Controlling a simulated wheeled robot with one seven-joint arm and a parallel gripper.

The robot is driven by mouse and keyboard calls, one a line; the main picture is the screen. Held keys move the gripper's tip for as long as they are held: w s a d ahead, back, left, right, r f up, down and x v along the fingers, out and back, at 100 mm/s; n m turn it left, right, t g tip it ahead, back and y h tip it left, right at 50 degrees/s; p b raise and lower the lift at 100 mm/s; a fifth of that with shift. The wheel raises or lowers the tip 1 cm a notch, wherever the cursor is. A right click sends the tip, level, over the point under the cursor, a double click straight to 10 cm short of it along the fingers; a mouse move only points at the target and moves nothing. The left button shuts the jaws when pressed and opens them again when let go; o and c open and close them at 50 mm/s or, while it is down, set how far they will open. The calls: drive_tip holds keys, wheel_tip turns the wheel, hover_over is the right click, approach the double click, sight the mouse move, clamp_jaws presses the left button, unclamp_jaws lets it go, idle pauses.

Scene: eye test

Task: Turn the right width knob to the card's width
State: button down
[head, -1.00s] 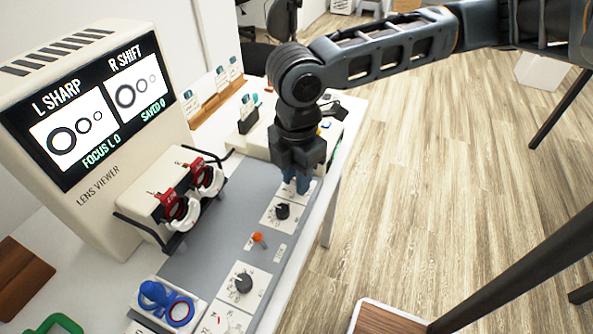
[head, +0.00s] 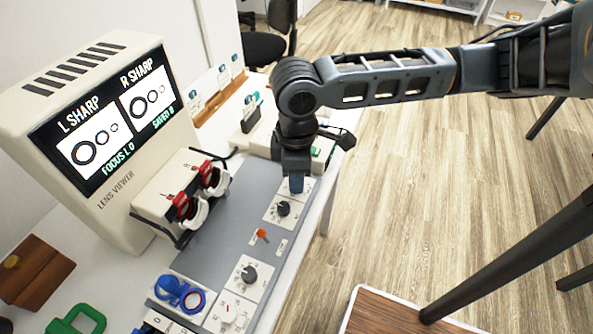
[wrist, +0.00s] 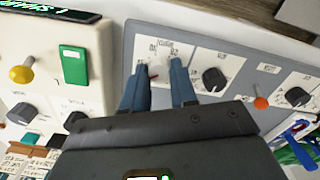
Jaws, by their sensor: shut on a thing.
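The right width knob (wrist: 154,73) is pale with a red mark, at the far end of the grey panel (head: 215,232). It is partly hidden between my fingers. My gripper (head: 296,187) points down over that dial, and the wrist view shows its two blue fingers (wrist: 159,67) on either side of the knob, shut on it. The scale numbers around it are too small to read. The viewer screen (head: 108,118) reads L SHARP, R SHARP, FOCUS L 0 and SAVED 0. Small cards (head: 222,76) stand in a wooden rack; their writing is unreadable.
Beside the gripped dial are a black knob (head: 283,208), an orange lever (head: 262,234) and another black knob (head: 248,273). A lens frame with red clips (head: 182,207) sits before the viewer.

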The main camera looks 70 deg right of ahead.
idle(0.4)
drive_tip(key=c, duration=0.9)
unclamp_jaws()
drive_tip(key=shift+r, duration=0.1)
wheel_tip(320, 180, up, 8)
drive_tip(key=shift+f, duration=0.15)
drive_tip(key=shift+s, duration=0.1)
